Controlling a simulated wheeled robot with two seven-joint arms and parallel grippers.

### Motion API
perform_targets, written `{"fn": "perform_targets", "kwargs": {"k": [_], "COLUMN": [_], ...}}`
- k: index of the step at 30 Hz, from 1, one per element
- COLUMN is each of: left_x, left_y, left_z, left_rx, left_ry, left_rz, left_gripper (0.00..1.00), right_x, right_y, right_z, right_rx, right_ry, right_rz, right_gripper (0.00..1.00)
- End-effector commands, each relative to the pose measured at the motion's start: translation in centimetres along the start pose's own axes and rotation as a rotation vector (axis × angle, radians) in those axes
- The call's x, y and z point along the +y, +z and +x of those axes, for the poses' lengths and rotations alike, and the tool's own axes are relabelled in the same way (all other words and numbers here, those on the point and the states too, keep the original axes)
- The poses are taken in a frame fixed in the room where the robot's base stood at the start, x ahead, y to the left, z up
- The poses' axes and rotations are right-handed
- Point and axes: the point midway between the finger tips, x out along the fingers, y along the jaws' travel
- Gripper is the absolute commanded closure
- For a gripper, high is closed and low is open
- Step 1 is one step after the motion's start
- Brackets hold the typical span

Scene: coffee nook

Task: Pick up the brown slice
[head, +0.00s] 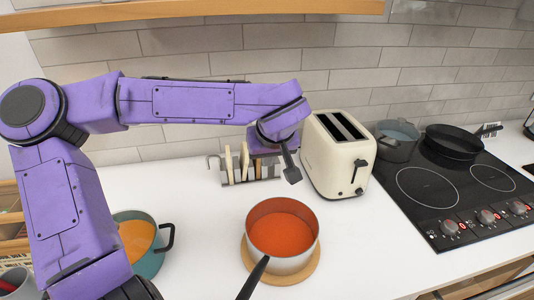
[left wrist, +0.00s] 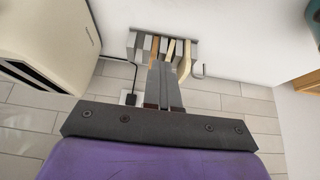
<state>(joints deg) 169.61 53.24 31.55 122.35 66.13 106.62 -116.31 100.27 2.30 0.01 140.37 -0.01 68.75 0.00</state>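A rack (head: 238,181) with several upright slices stands on the counter left of the toaster. The brown slice (head: 257,168) seems to be the right one in the head view, partly shaded by my arm. It also shows in the left wrist view (left wrist: 154,48), beside paler slices. My left gripper (head: 291,170) is in front and to the right of the rack, fingers pointing down. In the left wrist view its fingers (left wrist: 165,85) point toward the rack and overlap closely. Whether they are parted, or touch a slice, is unclear. My right gripper is not in view.
The cream toaster (head: 338,155) stands close to the right of my left gripper. A pot of red soup (head: 282,265) sits on a wooden board in front. A teal pot (head: 150,262) is at the left, and the stove (head: 445,190) is at the right.

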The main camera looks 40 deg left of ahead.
Motion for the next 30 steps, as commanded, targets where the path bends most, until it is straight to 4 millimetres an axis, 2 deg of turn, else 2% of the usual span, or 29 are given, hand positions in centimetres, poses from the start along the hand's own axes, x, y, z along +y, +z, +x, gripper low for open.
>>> {"fn": "perform_targets", "kwargs": {"k": [4, 5, 9, 12, 22, 26, 30], "left_x": [0.0, 0.0, 0.0, 0.0, 0.0, 0.0, 0.0], "left_y": [0.0, 0.0, 0.0, 0.0, -0.1, -0.1, -0.1], "left_z": [0.0, 0.0, 0.0, 0.0, -0.5, -2.8, -6.2], "left_rx": [0.0, 0.0, 0.0, 0.0, 0.001, 0.001, 0.002], "left_ry": [0.0, 0.0, 0.0, 0.0, 0.001, 0.003, 0.003], "left_rz": [0.0, 0.0, 0.0, 0.001, 0.0, 0.0, 0.0], "left_gripper": [1.0, 0.96, 0.5, 0.2, 0.2, 0.2, 0.2], "right_x": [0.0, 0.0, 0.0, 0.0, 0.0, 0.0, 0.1], "right_y": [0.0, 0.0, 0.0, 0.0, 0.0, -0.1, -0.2], "right_z": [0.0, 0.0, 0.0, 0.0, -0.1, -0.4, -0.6], "right_rx": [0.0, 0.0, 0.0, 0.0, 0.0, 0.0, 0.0], "right_ry": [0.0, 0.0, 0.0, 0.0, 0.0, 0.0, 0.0], "right_rz": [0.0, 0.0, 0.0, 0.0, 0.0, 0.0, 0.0], "right_gripper": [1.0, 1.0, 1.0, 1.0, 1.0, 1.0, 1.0]}}
